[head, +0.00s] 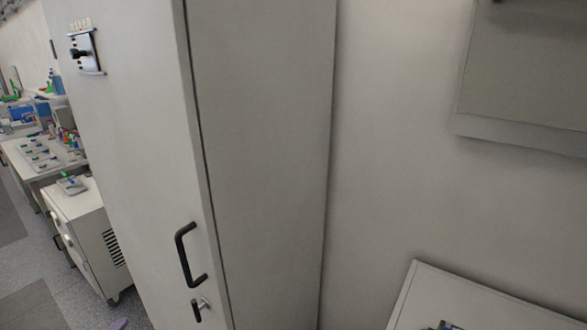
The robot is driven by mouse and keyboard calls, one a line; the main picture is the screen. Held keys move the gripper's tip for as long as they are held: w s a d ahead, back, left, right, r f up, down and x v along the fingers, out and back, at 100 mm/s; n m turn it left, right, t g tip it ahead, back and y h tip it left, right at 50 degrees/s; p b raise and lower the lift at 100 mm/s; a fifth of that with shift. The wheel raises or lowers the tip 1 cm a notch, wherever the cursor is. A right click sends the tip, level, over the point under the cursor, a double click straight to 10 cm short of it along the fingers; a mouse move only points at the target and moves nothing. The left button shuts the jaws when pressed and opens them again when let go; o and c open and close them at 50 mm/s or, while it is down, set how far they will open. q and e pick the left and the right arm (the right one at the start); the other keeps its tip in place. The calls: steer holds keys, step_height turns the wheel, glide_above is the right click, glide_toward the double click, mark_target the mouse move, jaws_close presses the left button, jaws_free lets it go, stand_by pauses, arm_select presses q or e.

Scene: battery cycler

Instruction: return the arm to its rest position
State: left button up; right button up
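Neither of my grippers can be made out in the head view. A tall pale cabinet (265,150) fills the middle of the view. Its door (140,150) is closed or nearly so and has a black bar handle (187,255). A small lock with a dark key or lever (198,308) sits below the handle. A small dark thing (443,325) at the bottom edge is cut off, and I cannot tell what it is.
At the left, a bench (40,172) holds several small items and trays, with a white wheeled cabinet (85,235) beside it. Grey floor (80,310) is open there. A pale flat-topped unit (470,300) stands lower right; a grey panel (525,70) hangs above.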

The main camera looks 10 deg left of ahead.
arm_select(q)
steer(key=s+d+f+n+g+h, duration=0.15)
steer(key=s+d+n+g, duration=0.25)
steer(key=s+d, duration=0.55)
steer(key=s+d+f+n+g+h, duration=0.1)
steer(key=s+d+f+n+g, duration=0.25)
steer(key=s+d, duration=0.6)
steer(key=s+d+f+n+g+h, duration=0.2)
steer(key=s+d+n+g, duration=0.15)
steer(key=s+d, duration=0.6)
step_height(320, 180, up, 26)
steer(key=w+d+g+p, duration=0.1)
steer(key=p, duration=2.6)
steer(key=shift+d+r, duration=0.15)
steer(key=shift+d, duration=0.1)
steer(key=shift+y, duration=0.25)
